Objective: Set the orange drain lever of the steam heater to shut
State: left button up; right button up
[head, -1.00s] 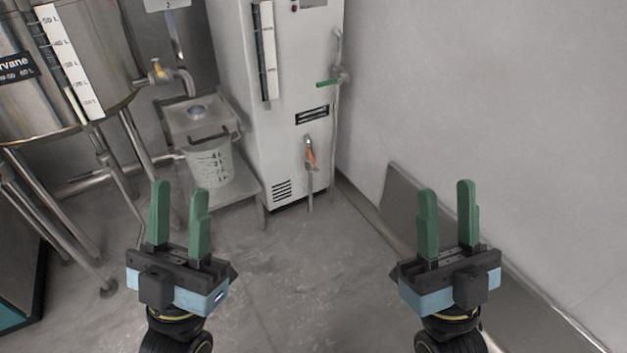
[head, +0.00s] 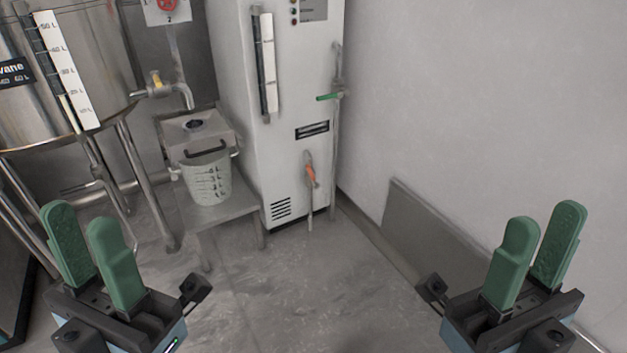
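The steam heater (head: 294,120) is a tall pale cabinet at the back centre in the head view. Its orange drain lever (head: 311,175) sits low on the front, on a small valve with a pipe (head: 310,218) running down below it. The lever hangs steeply, leaning slightly to the right at its lower end. My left gripper (head: 88,250) is open and empty at the lower left. My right gripper (head: 543,250) is open and empty at the lower right. Both are well apart from the lever.
A green lever (head: 329,96) is higher on the heater's right side. A steel tank (head: 60,80) on legs stands left. A low stand (head: 213,207) holds a white measuring bucket (head: 206,180). A grey panel (head: 430,235) leans on the right wall. The middle floor is clear.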

aim_at(316, 185)
jog(key=z, duration=0.25)
jog(key=i, duration=2)
jog(key=u, duration=0.1)
